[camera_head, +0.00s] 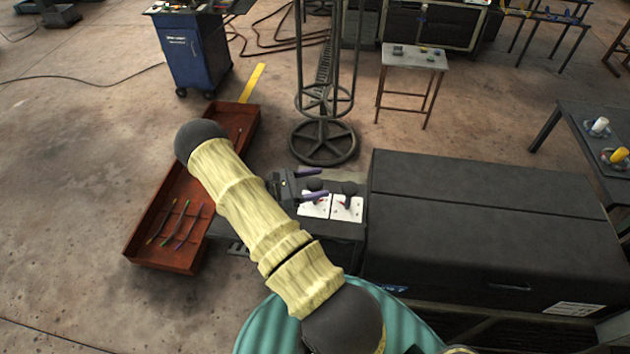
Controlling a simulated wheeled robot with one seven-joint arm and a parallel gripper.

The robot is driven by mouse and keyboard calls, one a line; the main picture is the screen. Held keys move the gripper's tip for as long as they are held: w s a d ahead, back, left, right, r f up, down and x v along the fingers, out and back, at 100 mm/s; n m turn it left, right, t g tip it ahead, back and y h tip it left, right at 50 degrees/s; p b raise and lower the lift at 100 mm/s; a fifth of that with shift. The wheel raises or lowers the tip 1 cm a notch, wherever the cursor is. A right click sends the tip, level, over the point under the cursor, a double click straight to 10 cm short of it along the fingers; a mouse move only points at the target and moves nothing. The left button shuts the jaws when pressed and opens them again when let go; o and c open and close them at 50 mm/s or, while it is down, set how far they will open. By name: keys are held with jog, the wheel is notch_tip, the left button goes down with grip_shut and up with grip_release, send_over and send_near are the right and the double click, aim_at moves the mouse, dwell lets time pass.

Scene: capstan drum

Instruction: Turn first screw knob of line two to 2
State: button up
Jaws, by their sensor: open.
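Two white plates sit side by side on a small dark table, the left plate (315,208) and the right plate (347,209). Each has a dark knob, the left knob (315,185) and the right knob (349,188). My gripper (314,183) points right and is open, with one purple fingertip behind the left knob and one in front of it. I cannot tell whether the fingers touch the knob or are above it. The plates' markings are too small to read, and no line label is legible. My arm hides the table's left part.
A large black chest (490,210) stands close to the right of the plates. A red tray (165,225) with thin rods lies at the left. A round metal frame (324,143) stands behind. A side table (575,125) at far right holds white and yellow pieces.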

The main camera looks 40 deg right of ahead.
jog(key=c, duration=1)
jog(key=shift+o, duration=0.2)
jog(key=shift+n+t+h, duration=0.3)
jog(key=shift+n+t, duration=0.2)
jog(key=shift+t, duration=0.2)
jog(key=n+t, duration=0.1)
jog(key=t, duration=0.1)
jog(key=n+t+h, duration=0.1)
jog(key=n+t, duration=0.1)
jog(key=t, duration=0.1)
jog(key=shift+r+n+t+p, duration=0.15)
jog(key=shift+n+t+p, duration=0.15)
jog(key=shift+p, duration=0.05)
jog(key=n+t+p, duration=0.2)
jog(key=t, duration=0.2)
jog(key=shift+r+n, duration=0.15)
jog(key=shift+n, duration=0.25)
jog(key=n+t+y+p, duration=0.1)
jog(key=n+t+p, duration=0.1)
jog(key=t+p, duration=0.2)
jog(key=shift+n+t, duration=0.3)
jog(key=shift+n, duration=0.1)
jog(key=shift+n+t+y+p, duration=0.7)
jog(key=shift+n+t+p, duration=0.1)
jog(key=shift+t+p, duration=0.35)
jog(key=shift+f, duration=0.25)
